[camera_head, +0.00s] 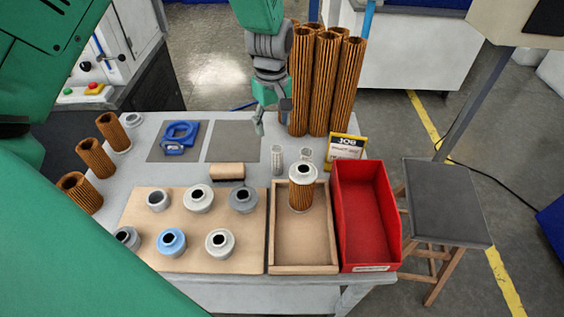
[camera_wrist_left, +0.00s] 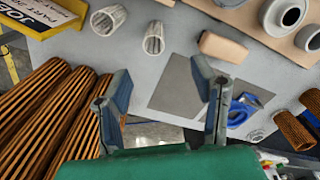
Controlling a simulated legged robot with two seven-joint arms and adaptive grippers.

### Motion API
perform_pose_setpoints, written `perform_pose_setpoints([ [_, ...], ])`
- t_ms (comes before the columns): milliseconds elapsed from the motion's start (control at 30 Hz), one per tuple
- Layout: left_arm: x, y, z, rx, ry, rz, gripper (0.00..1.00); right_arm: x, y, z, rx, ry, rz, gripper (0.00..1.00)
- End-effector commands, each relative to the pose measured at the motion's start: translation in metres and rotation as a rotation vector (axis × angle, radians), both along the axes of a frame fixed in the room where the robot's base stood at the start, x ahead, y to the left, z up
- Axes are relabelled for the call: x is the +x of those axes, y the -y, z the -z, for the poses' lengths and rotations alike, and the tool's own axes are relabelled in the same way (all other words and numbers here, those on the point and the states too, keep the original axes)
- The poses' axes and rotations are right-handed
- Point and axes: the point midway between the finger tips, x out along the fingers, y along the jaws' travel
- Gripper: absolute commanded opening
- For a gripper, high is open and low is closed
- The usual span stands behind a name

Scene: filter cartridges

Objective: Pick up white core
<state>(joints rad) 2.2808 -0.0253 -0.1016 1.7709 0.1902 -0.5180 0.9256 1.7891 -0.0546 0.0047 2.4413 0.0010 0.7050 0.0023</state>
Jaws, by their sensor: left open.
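Two small white cores stand on the grey table in the head view: one on the left (camera_head: 277,160) and one on the right (camera_head: 306,155). They are perforated tubes, also seen in the left wrist view as one core (camera_wrist_left: 107,19) and another (camera_wrist_left: 154,38). My left gripper (camera_head: 271,116) is open and empty, behind and above the cores and apart from them. In the left wrist view its two fingers (camera_wrist_left: 163,88) are spread with nothing between them. My right gripper is not in view.
Tall brown pleated filters (camera_head: 324,85) stand close beside my left gripper. A yellow JOB sign (camera_head: 346,147) is right of the cores. In front are a wooden tray (camera_head: 303,268) holding a filter, a red bin (camera_head: 367,215) and a board with several caps. A tan block (camera_head: 227,170) lies left.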

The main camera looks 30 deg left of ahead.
Motion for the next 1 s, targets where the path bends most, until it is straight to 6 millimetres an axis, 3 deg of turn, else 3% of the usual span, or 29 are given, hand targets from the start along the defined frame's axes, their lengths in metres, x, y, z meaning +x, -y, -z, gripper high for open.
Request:
perform_pose_setpoints([
  [100,0.0,0.0,0.014,0.0,-0.001,0.0,0.52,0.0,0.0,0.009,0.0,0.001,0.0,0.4],
  [500,0.0,0.0,0.082,0.0,-0.002,0.0,0.52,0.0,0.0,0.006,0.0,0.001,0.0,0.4],
  [767,0.0,0.001,0.102,0.0,-0.002,0.0,0.52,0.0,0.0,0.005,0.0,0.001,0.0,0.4],
  [1000,0.004,0.002,0.137,0.0,-0.002,0.001,0.52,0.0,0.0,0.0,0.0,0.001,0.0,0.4],
])
